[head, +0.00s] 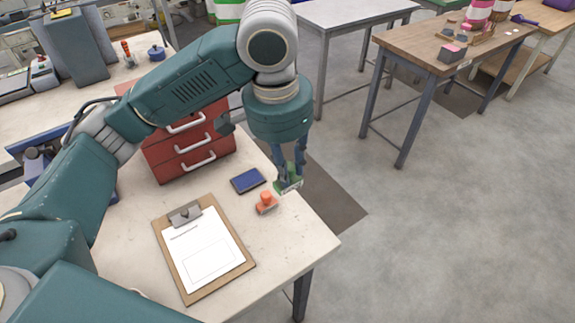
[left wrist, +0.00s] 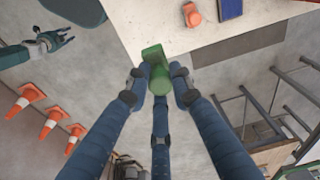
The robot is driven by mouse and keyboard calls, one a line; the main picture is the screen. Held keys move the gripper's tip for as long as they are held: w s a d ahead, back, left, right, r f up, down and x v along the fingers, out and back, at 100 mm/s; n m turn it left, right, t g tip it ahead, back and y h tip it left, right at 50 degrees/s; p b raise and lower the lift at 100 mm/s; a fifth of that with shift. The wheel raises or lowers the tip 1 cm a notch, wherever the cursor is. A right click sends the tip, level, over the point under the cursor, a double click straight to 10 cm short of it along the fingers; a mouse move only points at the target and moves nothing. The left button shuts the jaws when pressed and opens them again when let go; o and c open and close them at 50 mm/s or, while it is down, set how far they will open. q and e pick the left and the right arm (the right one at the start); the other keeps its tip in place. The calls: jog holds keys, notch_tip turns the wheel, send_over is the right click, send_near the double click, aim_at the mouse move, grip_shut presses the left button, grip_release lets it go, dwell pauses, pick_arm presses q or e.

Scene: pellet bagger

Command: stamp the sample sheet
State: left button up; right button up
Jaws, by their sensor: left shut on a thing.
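My left gripper (head: 289,178) is shut on a green stamp (head: 288,185), which also shows between the fingers in the left wrist view (left wrist: 156,68). It is held by the table's far right edge; its height is hard to tell. An orange stamp (head: 266,204) stands on the table just left of it. A dark blue ink pad (head: 248,180) lies behind the orange stamp. The white sample sheet (head: 197,240), with a printed box, is clipped on a brown clipboard (head: 243,268) nearer me. My right gripper (left wrist: 52,44) shows small in the left wrist view; its fingers are unclear.
A red drawer unit (head: 190,150) with pale handles stands behind the clipboard. The pale table (head: 285,250) is bare right of the clipboard. Several orange cones (left wrist: 52,120) stand on the floor. Other benches, one wooden (head: 450,50), stand farther back.

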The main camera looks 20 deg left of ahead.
pick_arm(q)
jog(key=w+a+f+p, duration=0.7)
jog(key=w+a+p, duration=0.2)
jog(key=w+p, duration=0.2)
jog(key=a+f+b, duration=0.1)
jog(key=a+f, duration=0.1)
jog(key=f, duration=0.1)
jog(key=w+a+f+b, duration=0.1)
jog(key=a+f+b, duration=0.1)
jog(key=a+f, duration=0.1)
jog(key=a+f+b, duration=0.2)
jog(key=f, duration=0.2)
jog(key=shift+w+a+f, duration=0.2)
jog(key=shift+w+f, duration=0.15)
jog(key=shift+f, duration=0.05)
jog(key=shift+f, duration=0.5)
dwell(0.7)
jog(key=shift+s+f, duration=0.2)
dwell(1.8)
